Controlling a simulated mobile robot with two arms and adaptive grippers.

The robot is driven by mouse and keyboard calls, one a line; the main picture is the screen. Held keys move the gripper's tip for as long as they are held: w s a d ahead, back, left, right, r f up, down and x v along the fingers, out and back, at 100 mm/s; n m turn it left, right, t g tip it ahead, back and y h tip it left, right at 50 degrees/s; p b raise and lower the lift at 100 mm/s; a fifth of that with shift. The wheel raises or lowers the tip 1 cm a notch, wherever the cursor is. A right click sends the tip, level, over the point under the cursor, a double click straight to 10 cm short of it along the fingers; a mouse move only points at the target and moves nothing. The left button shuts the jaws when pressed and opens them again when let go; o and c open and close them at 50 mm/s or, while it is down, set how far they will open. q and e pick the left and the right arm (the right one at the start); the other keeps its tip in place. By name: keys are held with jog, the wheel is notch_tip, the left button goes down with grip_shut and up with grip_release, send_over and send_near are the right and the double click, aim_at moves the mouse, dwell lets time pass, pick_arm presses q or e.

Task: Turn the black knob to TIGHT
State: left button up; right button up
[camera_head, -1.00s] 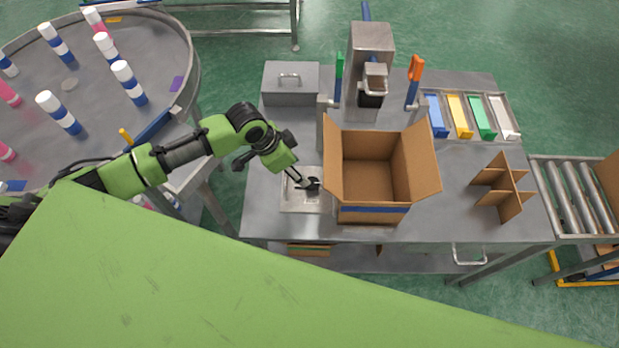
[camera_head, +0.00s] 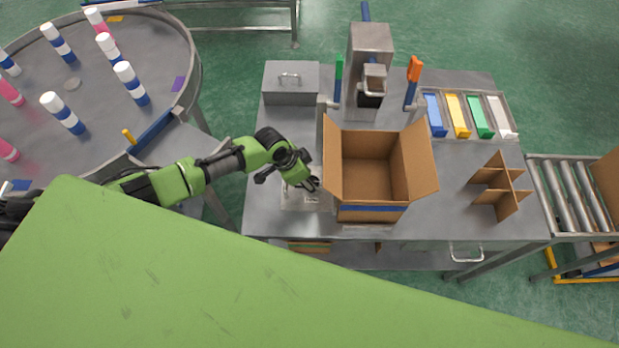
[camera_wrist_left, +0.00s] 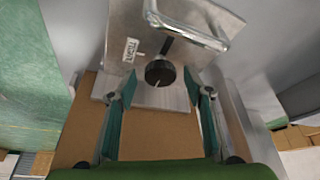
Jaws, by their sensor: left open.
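The black knob (camera_wrist_left: 160,72) is round, with a thin white mark on its lower edge in the left wrist view. It sits on a metal plate, with a white label (camera_wrist_left: 132,49) reading TIGHT to its upper left. The white mark points away from the label. My left gripper (camera_wrist_left: 161,97) is open, its two fingers on either side of the picture and the knob between and just beyond their tips. I see no contact. In the head view my left gripper (camera_head: 308,185) is over the pale plate (camera_head: 298,202), and mostly hides the knob. My right gripper is not in view.
An open cardboard box (camera_head: 371,214) stands close to the right of my left gripper. A curved metal handle (camera_wrist_left: 187,29) is beyond the knob. Cardboard dividers (camera_head: 500,188) and coloured bins (camera_head: 457,116) are farther right.

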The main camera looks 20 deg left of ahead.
pick_arm(q)
jog(key=c, duration=1.1)
jog(key=shift+w+a+f+m+b, duration=0.15)
jog(key=shift+m+b, duration=0.35)
jog(key=shift+b, duration=0.3)
jog(key=m+g+b, duration=0.1)
jog(key=m+b, duration=0.2)
jog(key=b, duration=0.1)
jog(key=m+g+b, duration=0.2)
jog(key=m+b, duration=0.2)
jog(key=b, duration=0.1)
jog(key=m+g+h+b, duration=0.1)
jog(key=m+b, duration=0.3)
jog(key=b, duration=0.1)
jog(key=shift+w, duration=0.4)
jog(key=shift+w+m+g+y+b, duration=0.15)
jog(key=shift+m+g+b, duration=0.35)
jog(key=shift+m+b, duration=0.55)
jog(key=shift+s+m+g+y+b, duration=0.1)
jog(key=shift+m+g+y+b, duration=0.3)
jog(key=shift+m+b, duration=0.65)
jog(key=shift+r+m, duration=0.2)
jog(key=shift+m, duration=0.1)
jog(key=o, duration=1.1)
